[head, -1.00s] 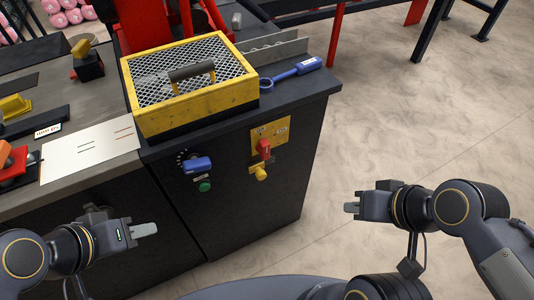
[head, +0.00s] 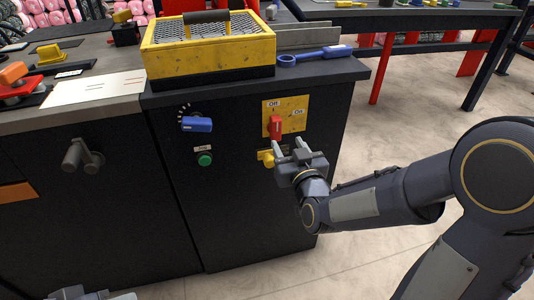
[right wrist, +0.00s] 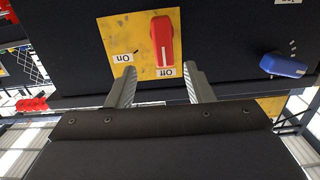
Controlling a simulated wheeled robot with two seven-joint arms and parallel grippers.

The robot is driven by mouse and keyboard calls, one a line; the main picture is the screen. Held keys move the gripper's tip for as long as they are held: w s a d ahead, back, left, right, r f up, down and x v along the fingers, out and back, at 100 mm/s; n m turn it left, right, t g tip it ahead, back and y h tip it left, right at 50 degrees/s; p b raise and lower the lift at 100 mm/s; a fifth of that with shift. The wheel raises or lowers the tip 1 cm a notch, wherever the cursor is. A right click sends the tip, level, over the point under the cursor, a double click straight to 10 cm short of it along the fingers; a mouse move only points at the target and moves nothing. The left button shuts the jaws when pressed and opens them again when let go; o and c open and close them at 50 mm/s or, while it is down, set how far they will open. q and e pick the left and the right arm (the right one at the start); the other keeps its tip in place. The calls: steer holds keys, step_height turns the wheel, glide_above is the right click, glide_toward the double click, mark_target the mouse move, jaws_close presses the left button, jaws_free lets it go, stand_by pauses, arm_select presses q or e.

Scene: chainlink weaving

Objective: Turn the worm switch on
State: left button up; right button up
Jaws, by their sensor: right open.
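The worm switch is a red knob (head: 275,126) on a yellow plate (head: 298,118) with Off and On labels, on the dark cabinet front. Its white mark points to Off. In the right wrist view the red knob (right wrist: 161,42) appears upside down, its marked end at the Off label. My right gripper (head: 289,146) is open just in front of and below the knob. In the right wrist view its fingers (right wrist: 160,82) stand apart on either side of the Off label, with nothing between them. Only a piece of my left gripper (head: 90,294) shows at the bottom edge.
A blue knob (head: 197,124) and a green button (head: 205,159) sit left of the plate. A yellow knob (head: 265,158) is below it, beside my right gripper. A yellow mesh-topped box (head: 210,57) and a blue-handled tool (head: 315,55) lie on top.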

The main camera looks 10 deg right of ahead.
mark_target(277, 129)
steer(key=w, duration=0.8)
steer(key=shift+a, duration=0.4)
steer(key=shift+c, duration=0.2)
steer(key=shift+f, duration=0.1)
steer(key=c, duration=0.9)
